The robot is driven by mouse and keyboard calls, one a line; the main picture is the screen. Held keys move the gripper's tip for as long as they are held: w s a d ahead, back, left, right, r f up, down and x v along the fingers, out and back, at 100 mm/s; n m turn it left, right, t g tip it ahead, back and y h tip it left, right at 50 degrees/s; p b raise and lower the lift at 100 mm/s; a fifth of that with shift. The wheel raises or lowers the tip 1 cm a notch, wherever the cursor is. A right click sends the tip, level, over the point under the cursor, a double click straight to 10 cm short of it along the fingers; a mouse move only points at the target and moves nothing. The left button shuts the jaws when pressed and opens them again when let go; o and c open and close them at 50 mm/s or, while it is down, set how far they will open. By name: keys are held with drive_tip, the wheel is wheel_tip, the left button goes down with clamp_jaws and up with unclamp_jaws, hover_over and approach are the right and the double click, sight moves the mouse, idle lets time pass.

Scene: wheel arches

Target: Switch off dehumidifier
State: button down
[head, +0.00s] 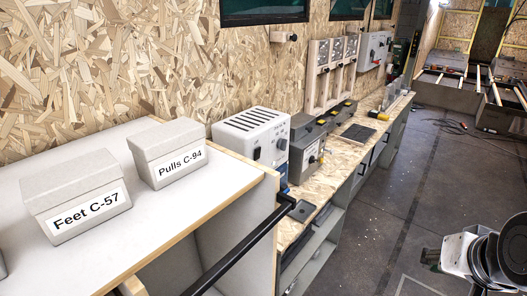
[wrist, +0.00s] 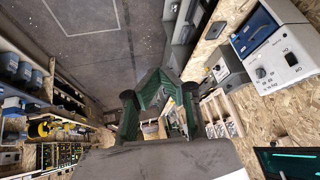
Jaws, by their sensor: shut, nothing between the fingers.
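A pale box-shaped unit with dark vent slots on top (head: 250,135) stands on the wooden workbench, against the chipboard wall; it looks like the dehumidifier, but its label is too small to read. Its front carries dark controls and a blue lower part. In the wrist view a white and blue unit (wrist: 280,62) with a round knob and small markings shows at the upper right, probably the same one. Switch positions cannot be made out. My gripper (wrist: 158,82) has green fingers, shut and empty, well apart from the unit.
A grey unit (head: 307,147) stands right beside the pale one on the workbench (head: 345,152). Boxes labelled Feet C-57 (head: 78,207) and Pulls C-94 (head: 168,153) sit on the white shelf top. A black rail (head: 235,250) runs along its front. The floor (head: 400,200) is mostly clear.

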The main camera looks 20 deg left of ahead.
drive_tip(key=w+a+r+m+y, duration=0.35)
drive_tip(key=w+a+m, duration=0.35)
drive_tip(key=w, duration=0.4)
drive_tip(key=w+a+f+m+g+y, duration=0.1)
drive_tip(key=w+a+m+y, duration=0.1)
drive_tip(key=w+a+m, duration=0.4)
drive_tip(key=w+a+f+m+g+y, duration=0.1)
drive_tip(key=w+a+m, duration=0.6)
drive_tip(key=w+a, duration=0.9)
drive_tip(key=a+g+y, duration=0.1)
drive_tip(key=a+y, duration=0.1)
drive_tip(key=a, duration=0.1)
drive_tip(key=shift+a+f+b, duration=0.4)
drive_tip(key=p, duration=0.3)
approach(259, 152)
drive_tip(key=x, duration=0.5)
drive_tip(key=shift+a+f, duration=0.1)
drive_tip(key=shift+f, duration=0.35)
drive_tip(key=shift+w+a, duration=0.2)
drive_tip(key=shift+a, duration=0.3)
